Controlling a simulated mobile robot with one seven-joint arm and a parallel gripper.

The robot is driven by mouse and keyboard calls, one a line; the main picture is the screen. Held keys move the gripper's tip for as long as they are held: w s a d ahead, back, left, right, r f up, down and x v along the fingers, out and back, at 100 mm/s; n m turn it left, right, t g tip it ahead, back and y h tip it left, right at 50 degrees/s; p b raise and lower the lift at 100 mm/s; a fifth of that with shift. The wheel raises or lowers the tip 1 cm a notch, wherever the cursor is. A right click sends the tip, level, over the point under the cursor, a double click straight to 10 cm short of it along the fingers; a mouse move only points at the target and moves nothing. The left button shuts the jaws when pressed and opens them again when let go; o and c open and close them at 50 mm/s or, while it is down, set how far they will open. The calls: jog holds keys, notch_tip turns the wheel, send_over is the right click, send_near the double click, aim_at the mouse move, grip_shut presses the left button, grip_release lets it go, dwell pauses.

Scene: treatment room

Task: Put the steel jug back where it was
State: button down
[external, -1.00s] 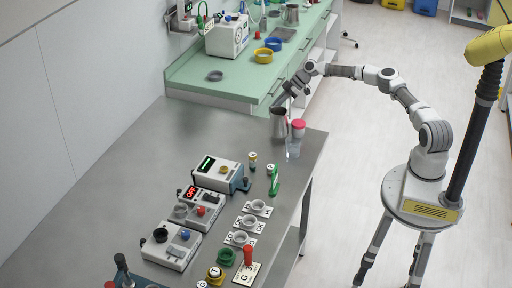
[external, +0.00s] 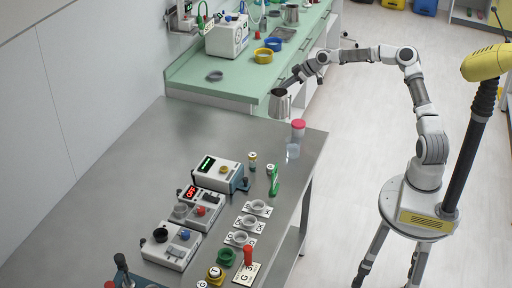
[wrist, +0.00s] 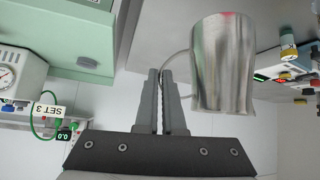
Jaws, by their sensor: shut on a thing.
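The steel jug (external: 279,104) is held in the air over the far end of the grey steel table, near the green counter's front edge. In the wrist view the jug (wrist: 224,65) fills the upper right, its thin handle running left to the fingers. My gripper (external: 289,84) is shut on the handle; in the wrist view its fingers (wrist: 160,76) are close together. A second, similar steel vessel (external: 291,15) stands at the back of the green counter.
A red-lidded jar (external: 298,128) and a clear beaker (external: 292,151) stand at the steel table's (external: 190,125) right edge. The green counter (external: 240,84) holds a grey ring (external: 215,76) and yellow and blue rings. The far left of the steel table is clear.

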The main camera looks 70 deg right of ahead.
aim_at(279, 99)
jog(key=shift+w+a+f+b, duration=0.15)
jog(key=shift+w+a+f, duration=1.2)
jog(key=shift+f, duration=0.45)
jog(key=shift+w+a+f+b, duration=0.15)
jog(key=shift+w+a+f, duration=1.2)
jog(key=shift+f, duration=0.45)
jog(key=shift+w+a+f+b, duration=0.15)
jog(key=shift+w+a+f, duration=1.2)
jog(key=shift+f, duration=0.45)
jog(key=shift+f, duration=0.15)
jog(key=c, duration=1)
grip_release()
jog(key=shift+s+d+r, duration=0.1)
jog(key=shift+r, duration=0.2)
jog(key=v, duration=1.1)
jog(key=shift+s+r+p, duration=0.2)
jog(key=shift+s+p, duration=0.05)
jog(key=shift+p, duration=0.15)
